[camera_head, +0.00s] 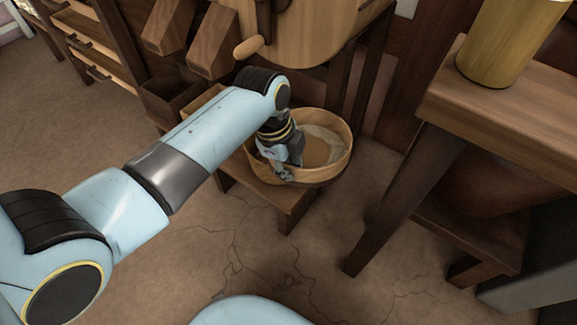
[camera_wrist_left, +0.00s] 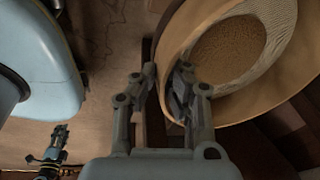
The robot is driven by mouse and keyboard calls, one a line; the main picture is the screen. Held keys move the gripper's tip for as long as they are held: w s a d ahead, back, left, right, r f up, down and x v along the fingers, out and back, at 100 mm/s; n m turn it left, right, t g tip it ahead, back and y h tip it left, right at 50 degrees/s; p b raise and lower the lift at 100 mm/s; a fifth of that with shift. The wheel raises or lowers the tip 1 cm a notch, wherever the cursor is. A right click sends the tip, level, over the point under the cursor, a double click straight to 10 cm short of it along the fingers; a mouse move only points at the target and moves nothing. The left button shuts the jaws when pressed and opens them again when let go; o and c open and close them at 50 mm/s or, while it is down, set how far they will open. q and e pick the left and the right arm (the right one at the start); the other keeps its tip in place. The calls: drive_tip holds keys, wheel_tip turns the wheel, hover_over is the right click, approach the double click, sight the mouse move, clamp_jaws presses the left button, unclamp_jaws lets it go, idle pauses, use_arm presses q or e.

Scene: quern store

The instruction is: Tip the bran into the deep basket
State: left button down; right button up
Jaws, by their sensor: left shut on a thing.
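A round, wooden-walled sieve (camera_head: 343,166) with pale mesh sits on or just over a low wooden bench (camera_head: 288,200), sticking out past its right side. Brown bran (camera_head: 314,152) lies in a patch on the mesh. My left gripper (camera_head: 282,172) is shut on the sieve's near-left rim. In the left wrist view the fingers (camera_wrist_left: 166,82) pinch the sieve wall (camera_wrist_left: 180,42), with the bran (camera_wrist_left: 228,48) beside them. My right gripper (camera_wrist_left: 58,140) shows small at the lower left of that view; its jaws are unclear. I cannot make out a deep basket for certain.
A wooden mill housing (camera_head: 310,25) with a handle hangs over the sieve's back. Wooden bins (camera_head: 208,42) stand behind. At the right, a tall table (camera_head: 500,105) bears a yellowish cylinder (camera_head: 505,40); a rounded brown thing (camera_head: 470,207) is beneath. The cracked floor in front is open.

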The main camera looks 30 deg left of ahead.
use_arm(q)
drive_tip(key=shift+w+a+r+h, duration=0.1)
drive_tip(key=shift+a+r+h, duration=0.1)
drive_tip(key=shift+r+h, duration=0.3)
drive_tip(key=shift+a+r+h, duration=0.15)
drive_tip(key=shift+r+h, duration=0.25)
drive_tip(key=shift+h, duration=0.2)
drive_tip(key=shift+r+h+b, duration=0.35)
drive_tip(key=shift+h, duration=0.05)
drive_tip(key=shift+s+p, duration=0.5)
use_arm(e)
drive_tip(key=w+r, duration=0.2)
drive_tip(key=shift+w+a+r, duration=0.2)
drive_tip(key=shift+w+a, duration=0.05)
drive_tip(key=shift+w, duration=0.05)
drive_tip(key=shift+f, duration=0.1)
use_arm(q)
drive_tip(key=shift+w+a+r+h, duration=0.25)
drive_tip(key=shift+r+h, duration=0.1)
drive_tip(key=shift+h, duration=0.15)
drive_tip(key=shift+w+a+r+n+h, duration=0.15)
drive_tip(key=shift+r+h, duration=0.1)
drive_tip(key=shift+h, duration=0.2)
drive_tip(key=shift+w+r+n+h, duration=0.15)
drive_tip(key=shift+r+h, duration=0.1)
drive_tip(key=shift+h, duration=0.2)
use_arm(e)
drive_tip(key=shift+s+d+f, duration=0.15)
drive_tip(key=shift+s+f, duration=0.7)
